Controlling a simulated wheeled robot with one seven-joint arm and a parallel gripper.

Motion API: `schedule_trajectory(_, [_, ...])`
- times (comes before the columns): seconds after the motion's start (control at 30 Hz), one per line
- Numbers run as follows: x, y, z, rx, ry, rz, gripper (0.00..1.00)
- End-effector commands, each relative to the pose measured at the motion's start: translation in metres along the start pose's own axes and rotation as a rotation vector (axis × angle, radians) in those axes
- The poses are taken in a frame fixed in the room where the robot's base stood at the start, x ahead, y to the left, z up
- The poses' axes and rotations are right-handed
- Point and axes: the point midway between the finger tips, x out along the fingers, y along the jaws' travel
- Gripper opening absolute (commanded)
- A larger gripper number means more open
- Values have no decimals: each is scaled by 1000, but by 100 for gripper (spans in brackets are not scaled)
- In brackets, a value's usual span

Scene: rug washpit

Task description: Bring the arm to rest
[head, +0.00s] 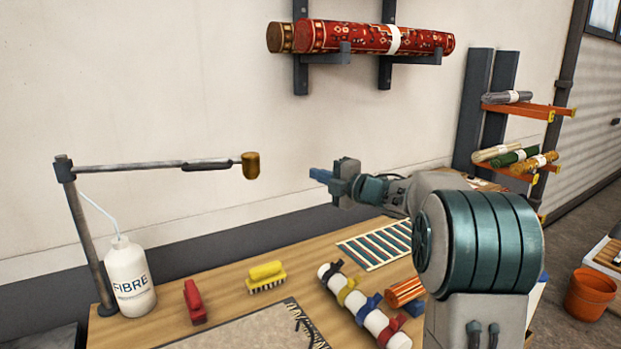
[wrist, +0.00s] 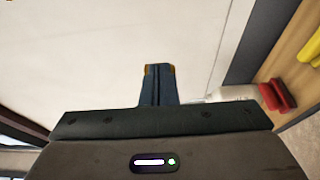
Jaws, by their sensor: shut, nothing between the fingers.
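My gripper (head: 320,174) is held in the air above the wooden table, near the middle of the head view, and points left. Its blue fingers are together with nothing between them. The closed fingers (wrist: 160,84) also show in the wrist view, in front of the pale wall. My arm comes in from the right of the head view, over the table's right end. The gripper touches nothing that I can see.
The table (head: 228,280) holds a FIBRE bottle (head: 130,275), a red tool (head: 195,301), a yellow brush (head: 266,276), a striped mat (head: 376,244) and a white roll with straps (head: 372,317). A post arm with a brass end (head: 250,166) stands left of my gripper. Rolled rugs (head: 365,38) hang above.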

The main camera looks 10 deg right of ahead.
Motion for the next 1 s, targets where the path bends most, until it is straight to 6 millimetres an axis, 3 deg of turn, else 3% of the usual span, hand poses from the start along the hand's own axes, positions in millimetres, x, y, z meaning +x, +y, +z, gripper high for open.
schedule_trajectory(0.33, [-1,4,0,18,-31,1,0])
schedule_trajectory(0.53, [-21,18,3,186,-279,-6,0])
schedule_trajectory(0.77, [-84,1,-7,540,-666,-39,0])
schedule_trajectory(0.87, [-120,-19,-23,711,-822,-68,0])
schedule_trajectory(1.0, [-173,-58,-60,964,-1024,-130,0])
